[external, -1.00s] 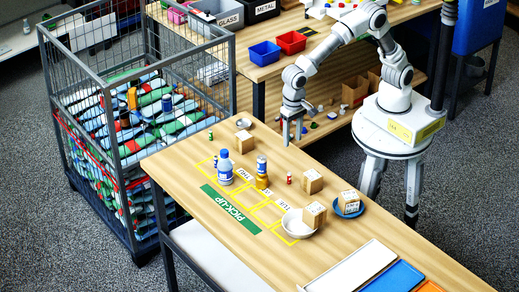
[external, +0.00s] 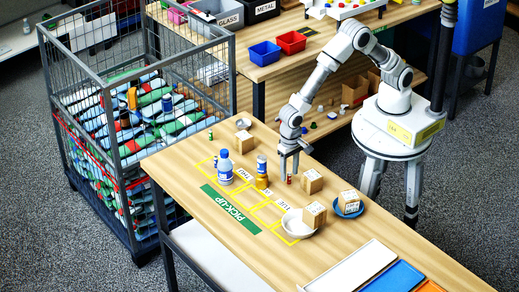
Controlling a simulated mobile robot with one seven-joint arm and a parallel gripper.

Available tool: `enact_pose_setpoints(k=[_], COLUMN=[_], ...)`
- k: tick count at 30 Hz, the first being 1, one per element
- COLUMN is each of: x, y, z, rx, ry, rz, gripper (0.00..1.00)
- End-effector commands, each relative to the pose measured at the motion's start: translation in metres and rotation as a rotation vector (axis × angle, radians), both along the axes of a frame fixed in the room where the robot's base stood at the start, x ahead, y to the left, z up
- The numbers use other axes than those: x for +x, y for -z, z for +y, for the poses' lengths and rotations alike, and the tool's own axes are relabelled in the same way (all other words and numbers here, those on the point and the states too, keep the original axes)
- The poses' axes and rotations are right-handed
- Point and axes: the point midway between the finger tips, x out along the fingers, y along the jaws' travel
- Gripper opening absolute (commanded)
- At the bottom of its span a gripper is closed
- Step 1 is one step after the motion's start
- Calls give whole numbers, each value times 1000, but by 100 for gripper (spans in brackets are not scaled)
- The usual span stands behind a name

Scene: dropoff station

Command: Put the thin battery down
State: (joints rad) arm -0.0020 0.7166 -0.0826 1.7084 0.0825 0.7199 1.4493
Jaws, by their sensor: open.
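A small thin red upright item (external: 290,180), which looks like the thin battery, stands on the wooden table behind the yellow-outlined pick-up area. My gripper (external: 289,172) is pointing down right over it, with its fingers open. From this angle I cannot tell whether the fingers straddle the item or are just behind it. Another small slim item (external: 215,160) stands by the left end of the yellow outlines.
A cardboard-coloured box (external: 312,181) is close to the right of my gripper. A blue-capped bottle (external: 224,168) and an amber bottle (external: 262,181) stand to the left. A white bowl (external: 295,225) and a blue plate (external: 348,208), each with a box, are in front.

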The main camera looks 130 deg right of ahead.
Motion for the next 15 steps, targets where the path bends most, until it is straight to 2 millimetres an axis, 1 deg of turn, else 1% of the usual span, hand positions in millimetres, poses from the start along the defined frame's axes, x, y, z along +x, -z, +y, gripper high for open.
enact_pose_setpoints(k=[2,8,9,11,15], x=[0,0,0,0,0], y=[5,5,5,5,5], z=[0,0,0,0,0], rx=[0,0,0,0,0], ry=[0,0,0,0,0], rz=[1,0,0,0,0], gripper=[52,52,49,38,13])
